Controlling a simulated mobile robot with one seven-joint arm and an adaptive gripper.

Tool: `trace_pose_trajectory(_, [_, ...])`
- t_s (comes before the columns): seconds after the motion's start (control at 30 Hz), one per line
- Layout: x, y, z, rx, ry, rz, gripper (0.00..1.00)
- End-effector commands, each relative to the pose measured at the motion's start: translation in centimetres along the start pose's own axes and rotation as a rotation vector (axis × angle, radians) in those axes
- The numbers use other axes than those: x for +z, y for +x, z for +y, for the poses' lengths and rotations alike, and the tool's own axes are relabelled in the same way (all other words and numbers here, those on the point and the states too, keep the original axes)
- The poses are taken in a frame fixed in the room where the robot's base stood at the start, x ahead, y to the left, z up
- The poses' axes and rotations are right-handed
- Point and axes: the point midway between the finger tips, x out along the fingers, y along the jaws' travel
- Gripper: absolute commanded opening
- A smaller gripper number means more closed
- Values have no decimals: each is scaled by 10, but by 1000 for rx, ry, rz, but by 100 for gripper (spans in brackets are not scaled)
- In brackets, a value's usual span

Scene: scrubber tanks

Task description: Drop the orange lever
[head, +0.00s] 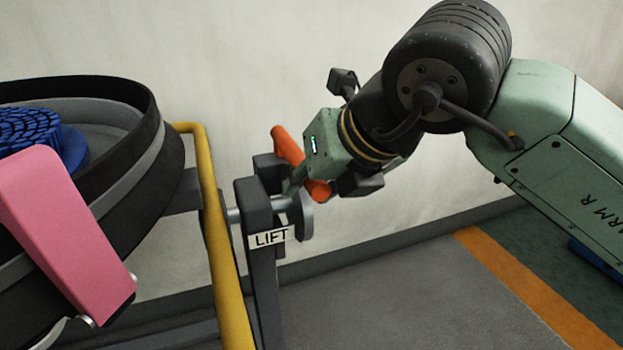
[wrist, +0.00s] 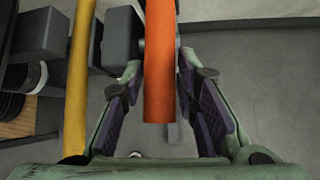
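The orange lever (head: 288,146) is a thick bar on the dark post labelled LIFT (head: 262,270). In the head view it slants up to the left, and its middle is hidden behind my gripper (head: 297,180). In the wrist view the orange lever (wrist: 159,80) runs from the top edge to the middle, its end between the two fingers of my gripper (wrist: 160,78). The fingers are apart, one on each side of the lever, with a gap visible on both sides.
A yellow rail (head: 216,235) stands left of the post. Farther left are a black round tank (head: 160,165), a blue brush (head: 35,138) and a pink panel (head: 70,235). A pale wall (head: 240,60) is behind. Grey floor (head: 400,300) lies clear to the right.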

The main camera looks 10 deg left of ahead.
Motion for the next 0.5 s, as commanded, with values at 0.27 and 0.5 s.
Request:
trace_pose_trajectory(0.27, [1,0,0,0,2,-2,41])
trace_pose_trajectory(0.5, [1,-4,0,0,3,-3,41])
